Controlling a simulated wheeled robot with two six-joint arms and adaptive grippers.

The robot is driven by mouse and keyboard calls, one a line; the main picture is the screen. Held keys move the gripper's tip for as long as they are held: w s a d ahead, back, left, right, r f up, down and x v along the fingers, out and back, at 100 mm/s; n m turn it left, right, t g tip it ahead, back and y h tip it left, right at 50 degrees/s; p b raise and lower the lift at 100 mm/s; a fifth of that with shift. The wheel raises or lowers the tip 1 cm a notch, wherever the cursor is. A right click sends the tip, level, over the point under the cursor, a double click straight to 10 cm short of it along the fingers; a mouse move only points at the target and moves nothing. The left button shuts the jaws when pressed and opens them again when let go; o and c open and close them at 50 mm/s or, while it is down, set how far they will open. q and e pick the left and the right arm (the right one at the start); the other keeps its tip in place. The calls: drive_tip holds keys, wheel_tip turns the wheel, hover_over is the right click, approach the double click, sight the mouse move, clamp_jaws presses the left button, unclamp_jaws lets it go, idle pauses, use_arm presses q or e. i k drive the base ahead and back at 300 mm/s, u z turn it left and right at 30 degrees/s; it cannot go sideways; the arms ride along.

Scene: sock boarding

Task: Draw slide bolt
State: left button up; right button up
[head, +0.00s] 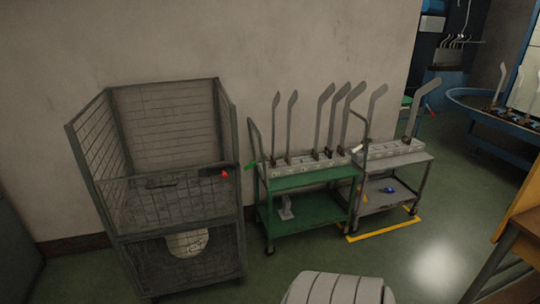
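A tall grey wire-mesh cage (241,215) stands against the wall at the left in the head view. A dark bar-like fitting (211,172) with a small red tip (224,173) sits at the right end of the cage's front rail. It may be the slide bolt, but it is too small to tell whether it is drawn or shot. A dark handle-like piece (160,182) is further left on the same front. Neither of my grippers is in view.
A green cart (300,180) and a grey cart (395,160) carry upright sock boards right of the cage. A yellow floor line (385,230) edges the grey cart. A pale ribbed object (335,288) is at the bottom centre. Green floor (265,285) is open before the carts.

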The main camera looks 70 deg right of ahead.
sight(224, 174)
drive_tip(key=z, duration=1.85)
drive_tip(key=k, duration=0.6)
drive_tip(key=u, duration=0.45)
drive_tip(key=i, duration=1.65)
drive_tip(key=z, duration=0.4)
